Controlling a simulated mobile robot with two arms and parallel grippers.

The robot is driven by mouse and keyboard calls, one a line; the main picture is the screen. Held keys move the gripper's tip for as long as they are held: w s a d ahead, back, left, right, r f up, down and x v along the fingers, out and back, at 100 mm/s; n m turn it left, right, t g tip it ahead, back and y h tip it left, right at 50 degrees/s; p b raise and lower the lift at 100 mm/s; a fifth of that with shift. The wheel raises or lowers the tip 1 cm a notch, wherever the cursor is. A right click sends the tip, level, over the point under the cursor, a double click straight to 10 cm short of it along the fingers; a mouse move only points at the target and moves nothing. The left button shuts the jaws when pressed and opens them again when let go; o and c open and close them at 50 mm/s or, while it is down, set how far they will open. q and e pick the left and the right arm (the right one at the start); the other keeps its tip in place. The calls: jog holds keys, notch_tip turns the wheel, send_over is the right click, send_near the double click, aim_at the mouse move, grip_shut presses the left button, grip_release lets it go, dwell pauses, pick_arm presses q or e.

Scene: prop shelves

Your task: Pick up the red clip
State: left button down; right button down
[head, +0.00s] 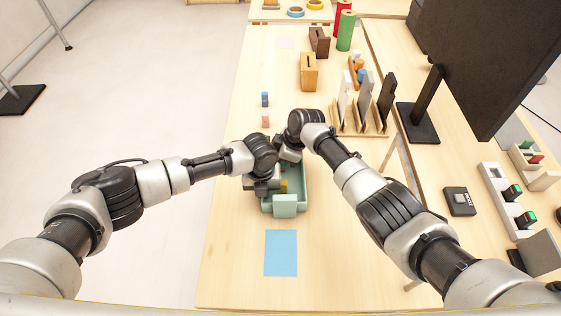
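A small pinkish-red clip (265,121) lies on the light wood table, just beyond my two hands in the head view. It is in the open and no gripper touches it. My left gripper (262,186) is over the left side of a green tray (302,193), nearer to me than the clip. My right gripper (287,157) is over the far part of the tray, partly hidden by its own wrist. The fingertips are too small and covered to tell whether either gripper is open or shut.
A small blue clip (265,99) lies beyond the red one. Something yellow (284,186) shows in the tray. A blue sheet (280,252) lies in front. A wooden rack (359,128) and a monitor (483,60) stand to the right. The table's left side is mostly clear.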

notch_tip(320, 180, up, 10)
dwell(0.6)
jog(key=shift+r, duration=0.1)
pick_arm(q)
jog(key=c, duration=1.2)
grip_release()
pick_arm(e)
jog(key=shift+r, duration=0.3)
